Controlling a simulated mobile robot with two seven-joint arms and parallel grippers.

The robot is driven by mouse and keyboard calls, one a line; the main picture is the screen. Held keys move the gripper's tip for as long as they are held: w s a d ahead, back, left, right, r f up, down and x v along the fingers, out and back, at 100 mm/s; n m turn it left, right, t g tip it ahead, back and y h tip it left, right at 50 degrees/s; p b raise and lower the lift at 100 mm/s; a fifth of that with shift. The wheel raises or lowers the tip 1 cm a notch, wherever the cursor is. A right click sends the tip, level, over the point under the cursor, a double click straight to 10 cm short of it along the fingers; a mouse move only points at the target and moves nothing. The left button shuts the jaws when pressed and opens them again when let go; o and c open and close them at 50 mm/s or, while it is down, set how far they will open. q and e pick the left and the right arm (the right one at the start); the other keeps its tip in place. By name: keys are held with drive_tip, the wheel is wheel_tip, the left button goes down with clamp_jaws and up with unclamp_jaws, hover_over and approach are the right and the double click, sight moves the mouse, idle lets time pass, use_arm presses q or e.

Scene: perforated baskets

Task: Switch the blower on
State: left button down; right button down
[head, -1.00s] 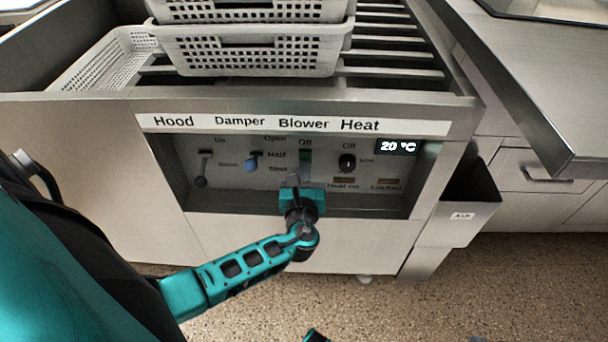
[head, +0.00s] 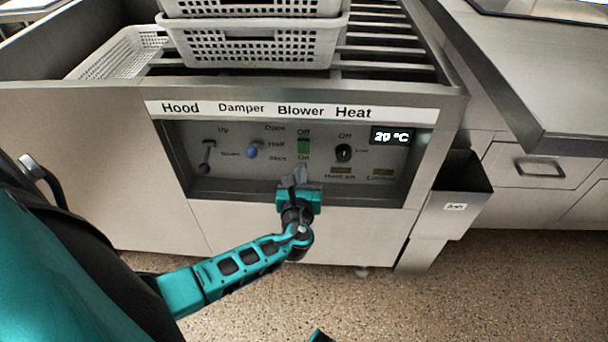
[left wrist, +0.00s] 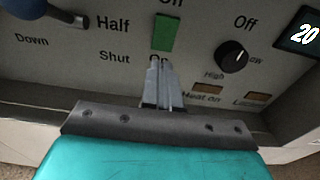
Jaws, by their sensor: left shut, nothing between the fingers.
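The blower switch (head: 303,146) is a green rocker under the "Blower" label, between the words "Off" above and "On" below. It also shows green in the left wrist view (left wrist: 164,33), where its tilt is hard to judge. My left gripper (head: 300,172) is shut and empty. Its fingertips are just below the switch, over the "On" word in the left wrist view (left wrist: 158,62), and look apart from the green part.
The recessed panel also holds the hood lever (head: 206,157), the blue damper knob (head: 252,151), the black heat knob (head: 343,153) and a display (head: 393,136) reading 20 °C. White perforated baskets (head: 255,40) stand above. A bin (head: 452,185) hangs at the right.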

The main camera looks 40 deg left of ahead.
use_arm(q)
drive_tip(key=f+p+v, duration=0.1)
drive_tip(key=f+v, duration=0.1)
drive_tip(key=v, duration=0.7)
drive_tip(key=shift+s+d, duration=0.25)
drive_tip(key=shift+s, duration=0.1)
